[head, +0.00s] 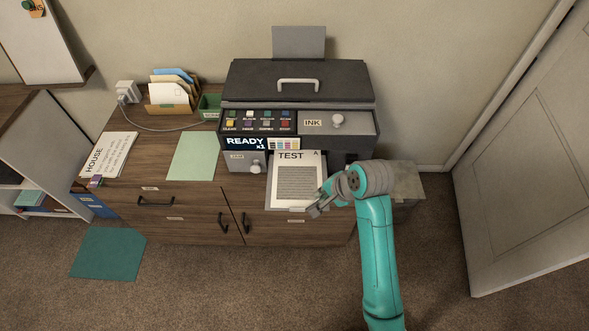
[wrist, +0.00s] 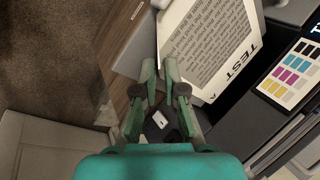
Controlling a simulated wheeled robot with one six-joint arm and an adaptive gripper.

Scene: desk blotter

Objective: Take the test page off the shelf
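The test page (head: 298,180), white with a black TEST heading and grey lines of text, lies on the shelf (head: 272,206) at the printer's front. My gripper (head: 314,211) is at the page's front right edge. In the wrist view the page (wrist: 205,40) runs up to my fingertips (wrist: 159,68), with the heading towards the lower right. The fingers are close together with a narrow gap between them. The right finger overlaps the page's edge in this view. I cannot tell whether any of the page is between them.
The dark printer (head: 298,82) stands on a wooden cabinet (head: 178,205). A pale green sheet (head: 191,156), a HOUSE page (head: 107,155) and an envelope holder (head: 168,107) lie to its left. A grey box (head: 408,180) stands right of the cabinet. A door (head: 535,150) is at far right.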

